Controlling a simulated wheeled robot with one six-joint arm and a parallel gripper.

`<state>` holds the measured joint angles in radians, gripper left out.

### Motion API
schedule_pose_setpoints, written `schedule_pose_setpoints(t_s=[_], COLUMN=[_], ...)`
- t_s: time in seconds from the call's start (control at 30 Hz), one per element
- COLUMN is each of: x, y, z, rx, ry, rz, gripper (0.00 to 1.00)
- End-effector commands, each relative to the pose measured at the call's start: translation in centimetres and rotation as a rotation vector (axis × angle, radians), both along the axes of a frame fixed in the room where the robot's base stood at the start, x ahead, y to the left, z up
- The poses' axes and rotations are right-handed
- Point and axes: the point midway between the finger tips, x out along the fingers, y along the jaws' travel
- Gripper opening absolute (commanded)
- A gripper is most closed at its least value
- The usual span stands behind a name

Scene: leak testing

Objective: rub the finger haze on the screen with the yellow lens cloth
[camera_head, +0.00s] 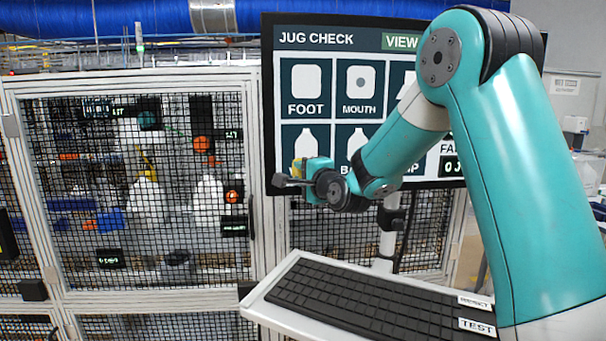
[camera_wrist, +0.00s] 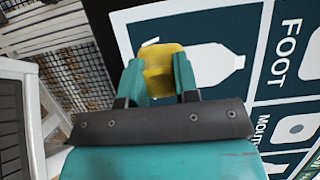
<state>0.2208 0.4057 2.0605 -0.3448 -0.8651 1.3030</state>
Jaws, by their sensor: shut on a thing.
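My gripper (camera_wrist: 160,82) is shut on the yellow lens cloth (camera_wrist: 160,62), which shows between the two teal fingers in the wrist view. In the head view a small yellow part of the cloth (camera_head: 298,168) shows beside my gripper (camera_head: 300,180). The screen (camera_head: 320,75) stands upright and reads "JUG CHECK", with dark tiles of jug pictures. My gripper is in front of its lower left part. I cannot tell whether the cloth touches the screen. I cannot make out the finger haze; my arm hides the right part of the screen.
A keyboard (camera_head: 370,300) lies on a white tray (camera_head: 262,305) below the screen, with labels at its right end. A mesh-fronted cabinet (camera_head: 255,170) with white jugs inside stands to the left. A monitor post (camera_head: 388,240) rises behind the tray.

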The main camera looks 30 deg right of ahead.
Motion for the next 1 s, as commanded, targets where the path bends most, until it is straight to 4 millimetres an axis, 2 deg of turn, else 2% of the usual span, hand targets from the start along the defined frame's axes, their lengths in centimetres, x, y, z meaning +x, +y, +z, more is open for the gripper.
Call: schedule_pose_setpoints(t_s=[0.57, 1.0], x=[0.9, -0.7], y=[-0.5, -3.7], z=[0.0, -0.2], rx=[0.0, 0.001], ry=[-0.001, -0.002], rz=[-0.001, -0.002], gripper=[0.0, 0.0])
